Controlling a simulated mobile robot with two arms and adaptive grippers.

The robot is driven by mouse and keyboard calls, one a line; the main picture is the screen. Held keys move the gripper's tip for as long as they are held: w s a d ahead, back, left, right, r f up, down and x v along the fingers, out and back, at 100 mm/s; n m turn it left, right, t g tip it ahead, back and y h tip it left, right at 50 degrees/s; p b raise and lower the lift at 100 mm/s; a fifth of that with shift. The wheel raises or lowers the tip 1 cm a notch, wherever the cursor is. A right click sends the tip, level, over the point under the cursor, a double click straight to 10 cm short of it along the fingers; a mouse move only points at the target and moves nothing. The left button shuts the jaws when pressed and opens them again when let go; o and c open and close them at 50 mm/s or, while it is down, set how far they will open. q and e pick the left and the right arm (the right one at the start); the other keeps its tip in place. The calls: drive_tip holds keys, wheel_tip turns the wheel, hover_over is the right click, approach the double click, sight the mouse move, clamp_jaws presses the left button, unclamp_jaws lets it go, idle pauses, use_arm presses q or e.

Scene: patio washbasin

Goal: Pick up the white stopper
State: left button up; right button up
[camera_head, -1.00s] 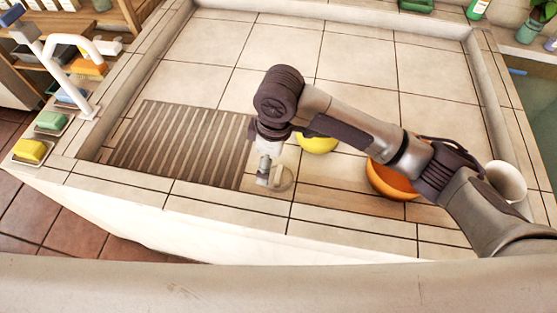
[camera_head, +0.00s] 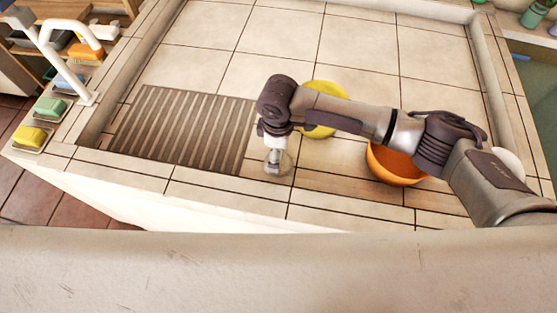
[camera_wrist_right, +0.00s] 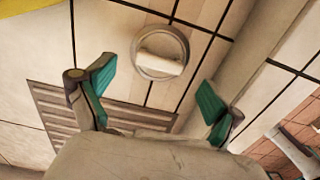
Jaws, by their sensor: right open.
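The white stopper (camera_wrist_right: 160,68) is a round disc with a raised bar handle across it. It lies on the tiles in the right wrist view, ahead of my right gripper (camera_wrist_right: 152,95) and between the lines of its two fingers. The teal fingertips are spread wide with nothing between them. In the head view my right gripper (camera_head: 274,168) points down over the near tiled ledge and partly covers the stopper (camera_head: 287,164). I cannot judge the remaining height gap. My left gripper is not in view.
A ridged brown drain panel (camera_head: 180,130) lies left of my right gripper. A yellow round object (camera_head: 328,92) and an orange bowl (camera_head: 393,165) stand behind and beside the right arm. A white tap (camera_head: 62,62) and colored soaps line the left edge. The far tiles are clear.

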wheel_tip(320, 180, down, 3)
drive_tip(key=shift+f, duration=0.15)
drive_tip(key=shift+c, duration=0.4)
drive_tip(key=c, duration=1.2)
drive_tip(key=shift+o, duration=0.2)
